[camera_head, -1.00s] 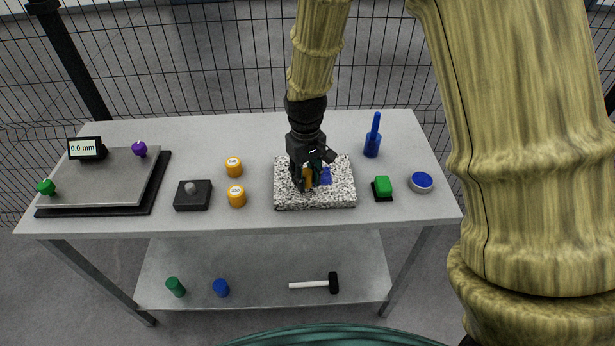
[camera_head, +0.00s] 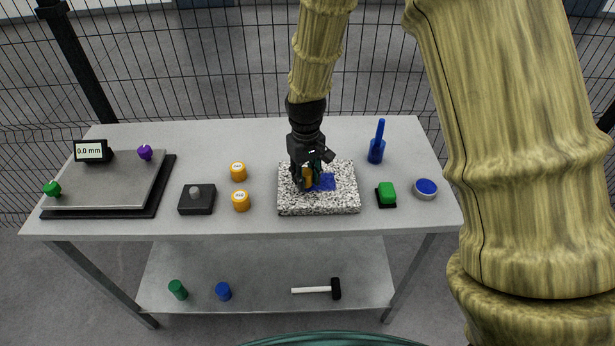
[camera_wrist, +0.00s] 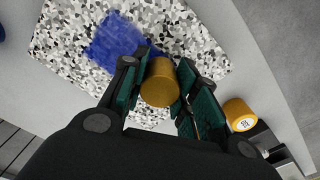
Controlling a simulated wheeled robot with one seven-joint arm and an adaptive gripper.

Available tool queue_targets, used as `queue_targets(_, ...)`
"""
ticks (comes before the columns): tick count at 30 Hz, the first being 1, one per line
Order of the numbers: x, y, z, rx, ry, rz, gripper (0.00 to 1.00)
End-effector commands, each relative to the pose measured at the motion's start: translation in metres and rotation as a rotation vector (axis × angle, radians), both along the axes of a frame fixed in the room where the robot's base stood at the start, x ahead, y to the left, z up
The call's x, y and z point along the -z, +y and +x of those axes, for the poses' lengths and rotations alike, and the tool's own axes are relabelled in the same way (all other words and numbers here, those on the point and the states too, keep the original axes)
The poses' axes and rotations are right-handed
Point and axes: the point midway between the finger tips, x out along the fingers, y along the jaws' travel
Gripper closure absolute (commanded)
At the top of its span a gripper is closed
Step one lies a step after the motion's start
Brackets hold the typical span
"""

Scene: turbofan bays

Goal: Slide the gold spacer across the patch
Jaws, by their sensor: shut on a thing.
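My gripper (camera_head: 306,178) is shut on the gold spacer (camera_wrist: 160,82), a short gold cylinder between its green-padded fingers. In the head view the spacer (camera_head: 307,179) is partly hidden by the fingers. It is over the black-and-white speckled block (camera_head: 342,205). The patch (camera_wrist: 116,38) is a blue area on the block's top, just beside the spacer. In the head view the patch (camera_head: 325,182) shows right of the fingers. I cannot tell whether the spacer touches the block.
Two gold labelled cylinders (camera_head: 238,171) (camera_head: 240,201) and a dark box with a grey knob (camera_head: 197,199) stand left of the block. A blue-handled tool (camera_head: 377,142), a green block (camera_head: 387,194) and a blue-topped dish (camera_head: 426,189) stand right. A plate with a 0.0 mm display (camera_head: 90,151) is far left.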

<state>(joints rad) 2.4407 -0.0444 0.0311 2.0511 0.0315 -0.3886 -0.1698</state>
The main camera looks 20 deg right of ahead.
Motion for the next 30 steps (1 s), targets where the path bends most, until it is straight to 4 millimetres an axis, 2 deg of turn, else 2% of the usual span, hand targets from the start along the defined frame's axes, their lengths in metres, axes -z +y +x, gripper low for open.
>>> queue_targets(18,0.004,0.001,0.018,0.0,0.0,0.0,1.0)
queue_targets(30,0.005,0.001,0.022,0.0,0.0,0.0,1.0)
